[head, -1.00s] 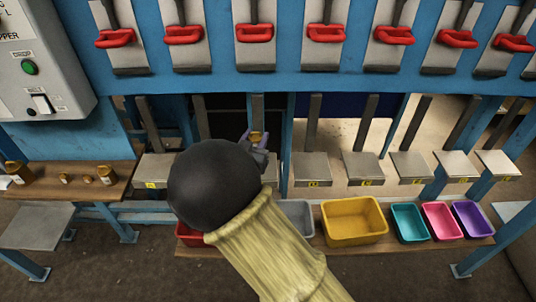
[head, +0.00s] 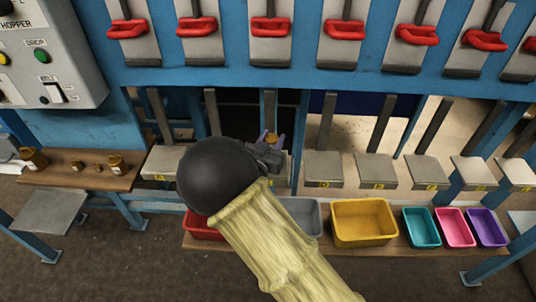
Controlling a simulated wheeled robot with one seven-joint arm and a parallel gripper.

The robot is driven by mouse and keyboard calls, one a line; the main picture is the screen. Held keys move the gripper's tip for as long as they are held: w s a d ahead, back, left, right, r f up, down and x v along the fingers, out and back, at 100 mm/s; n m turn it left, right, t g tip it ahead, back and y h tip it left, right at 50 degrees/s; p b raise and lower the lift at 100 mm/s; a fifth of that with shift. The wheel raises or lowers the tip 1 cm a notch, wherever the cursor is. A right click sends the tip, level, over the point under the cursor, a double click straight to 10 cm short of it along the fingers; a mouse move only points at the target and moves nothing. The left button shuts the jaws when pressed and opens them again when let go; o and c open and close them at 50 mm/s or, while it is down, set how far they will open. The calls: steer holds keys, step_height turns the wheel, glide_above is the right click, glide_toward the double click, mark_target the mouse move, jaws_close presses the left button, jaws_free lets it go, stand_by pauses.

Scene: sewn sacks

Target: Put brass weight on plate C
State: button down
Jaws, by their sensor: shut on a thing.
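My gripper (head: 270,144), seen past the dark ball-shaped joint of my arm, is shut on a small brass weight (head: 271,138). It holds the weight upright in front of the upright bar of the third plate from the left. That plate (head: 282,183), which stands just left of the plate marked D, appears to be plate C. My gripper and arm hide most of it, and its letter does not show. I cannot tell how far the weight is above the plate.
Several brass weights (head: 33,159) stand on a wooden shelf (head: 60,178) at left. Neighbouring plates include plate D (head: 323,165). Below are red, grey, yellow (head: 365,240), teal, pink and purple bins. Red handles (head: 270,27) line the blue frame above. A control box (head: 60,50) is upper left.

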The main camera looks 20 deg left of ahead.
steer(key=shift+s+a+f, duration=0.25)
steer(key=shift+a+f, duration=0.25)
steer(key=shift+f, duration=0.15)
steer(key=shift+w+f, duration=0.1)
steer(key=shift+f, duration=2)
steer(key=shift+f, duration=0.1)
steer(key=c, duration=0.9)
jaws_free()
steer(key=shift+f, duration=0.1)
steer(key=shift+r, duration=0.25)
steer(key=s, duration=0.4)
steer(key=s+b, duration=0.1)
steer(key=s, duration=0.7)
steer(key=shift+s+a+f, duration=0.1)
steer(key=shift+a, duration=0.2)
